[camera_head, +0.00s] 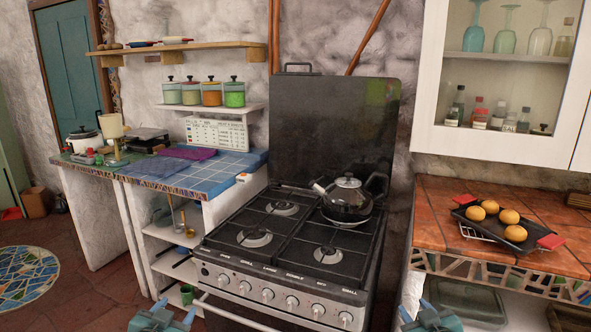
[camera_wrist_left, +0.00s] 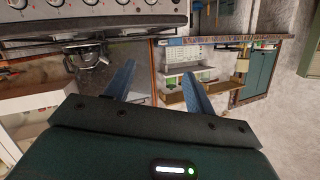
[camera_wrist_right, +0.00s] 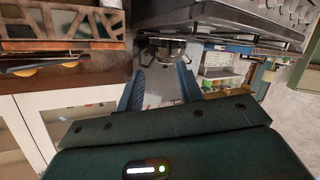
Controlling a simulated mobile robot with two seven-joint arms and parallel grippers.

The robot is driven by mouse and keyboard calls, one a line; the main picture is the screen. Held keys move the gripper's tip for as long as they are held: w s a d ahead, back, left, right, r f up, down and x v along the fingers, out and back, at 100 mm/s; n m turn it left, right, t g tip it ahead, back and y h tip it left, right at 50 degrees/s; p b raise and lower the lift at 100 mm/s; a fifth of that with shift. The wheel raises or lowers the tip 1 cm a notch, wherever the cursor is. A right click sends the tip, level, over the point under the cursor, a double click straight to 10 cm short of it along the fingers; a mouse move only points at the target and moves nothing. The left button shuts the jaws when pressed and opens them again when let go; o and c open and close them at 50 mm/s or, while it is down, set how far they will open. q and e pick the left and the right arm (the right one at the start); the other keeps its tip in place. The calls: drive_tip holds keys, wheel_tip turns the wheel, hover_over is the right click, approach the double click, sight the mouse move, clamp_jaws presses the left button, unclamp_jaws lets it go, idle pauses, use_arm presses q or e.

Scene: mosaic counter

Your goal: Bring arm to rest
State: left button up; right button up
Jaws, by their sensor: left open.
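My left gripper (camera_head: 163,318) shows at the bottom edge of the head view, in front of the stove's left side. In the left wrist view its two blue fingers (camera_wrist_left: 160,72) stand apart with nothing between them. My right gripper (camera_head: 430,318) is at the bottom edge too, right of the stove and in front of the right-hand shelf. In the right wrist view its fingers (camera_wrist_right: 162,70) are also apart and empty. Both wrist views look upside down. Most of both arms is out of view.
A stove (camera_head: 275,265) stands in the middle with a kettle (camera_head: 347,198) on its back right burner. A blue-tiled counter (camera_head: 210,173) is at left. A tray (camera_head: 490,226) with several orange-yellow round items lies on the right counter (camera_head: 427,228).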

use_arm(q)
drive_tip(key=s+d+f+g+h, duration=0.1)
drive_tip(key=s+d+f, duration=0.2)
drive_tip(key=s, duration=0.6)
drive_tip(key=s+d+f+g+h, duration=0.1)
drive_tip(key=s+d+f, duration=0.3)
drive_tip(key=s, duration=0.6)
drive_tip(key=s+d+f+g, duration=0.2)
drive_tip(key=s+d+f, duration=0.2)
drive_tip(key=s, duration=0.6)
drive_tip(key=shift+d+n+h, duration=0.4)
drive_tip(key=shift+d, duration=0.5)
use_arm(e)
drive_tip(key=s+a+f+g+y, duration=0.1)
drive_tip(key=s+a+f, duration=0.2)
drive_tip(key=s, duration=0.6)
drive_tip(key=s+a+f+g+y, duration=0.1)
drive_tip(key=s+a+f, duration=0.3)
drive_tip(key=s, duration=0.6)
drive_tip(key=s+a+f+g, duration=0.2)
drive_tip(key=s+a+f, duration=0.2)
drive_tip(key=s, duration=0.6)
drive_tip(key=shift+a+f+m+y, duration=0.15)
drive_tip(key=shift+a+m+y, duration=0.25)
drive_tip(key=shift+a, duration=0.5)
use_arm(q)
drive_tip(key=shift+f, duration=0.1)
